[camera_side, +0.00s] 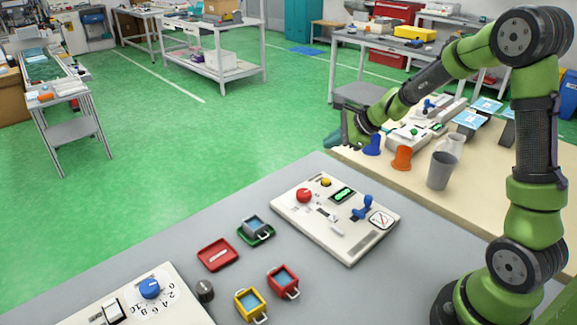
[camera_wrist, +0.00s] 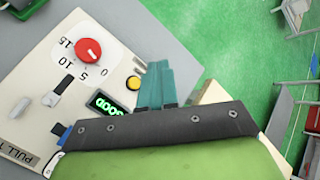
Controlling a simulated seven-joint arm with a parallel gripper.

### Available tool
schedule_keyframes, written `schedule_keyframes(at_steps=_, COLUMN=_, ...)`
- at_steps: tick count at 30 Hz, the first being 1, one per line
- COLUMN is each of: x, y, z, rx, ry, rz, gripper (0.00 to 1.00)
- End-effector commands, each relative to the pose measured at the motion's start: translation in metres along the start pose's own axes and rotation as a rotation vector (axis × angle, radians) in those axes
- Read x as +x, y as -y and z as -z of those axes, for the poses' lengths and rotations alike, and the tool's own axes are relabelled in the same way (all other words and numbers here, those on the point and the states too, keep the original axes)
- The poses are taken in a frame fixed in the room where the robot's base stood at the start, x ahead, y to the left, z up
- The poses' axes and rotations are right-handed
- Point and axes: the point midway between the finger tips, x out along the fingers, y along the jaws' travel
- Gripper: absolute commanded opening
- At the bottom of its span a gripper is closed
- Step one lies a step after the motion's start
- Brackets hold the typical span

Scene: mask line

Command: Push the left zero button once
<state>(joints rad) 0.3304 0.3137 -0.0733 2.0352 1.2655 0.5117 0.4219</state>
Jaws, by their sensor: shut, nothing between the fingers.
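A white control panel (camera_side: 345,248) lies on the grey table. It bears a red knob (camera_side: 303,195), a small yellow button (camera_side: 326,182), a display with green characters (camera_side: 342,194) and a blue handle (camera_side: 362,208). My gripper (camera_side: 337,139) is shut and empty, in the air beyond the panel's far end. Its teal fingers (camera_wrist: 155,72) appear just right of the yellow button, apart from it.
Another panel (camera_side: 440,118) stands on the beige table, partly hidden by my arm, near orange (camera_side: 402,158) and grey (camera_side: 440,171) cups. A blue-dial panel (camera_side: 175,305) is front left.

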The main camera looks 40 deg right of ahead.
Motion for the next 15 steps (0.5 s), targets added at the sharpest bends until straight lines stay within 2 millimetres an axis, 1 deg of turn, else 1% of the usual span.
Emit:
schedule_keyframes(at_steps=4, x=0.001, y=-0.001, z=0.001, rx=-0.001, ry=0.001, rz=-0.001, gripper=0.0)
schedule_keyframes(at_steps=8, x=0.007, y=-0.006, z=0.005, rx=-0.001, ry=0.001, rz=-0.003, gripper=0.0)
schedule_keyframes(at_steps=15, x=0.03, y=-0.023, z=0.022, rx=0.001, ry=-0.001, rz=-0.007, gripper=0.0)
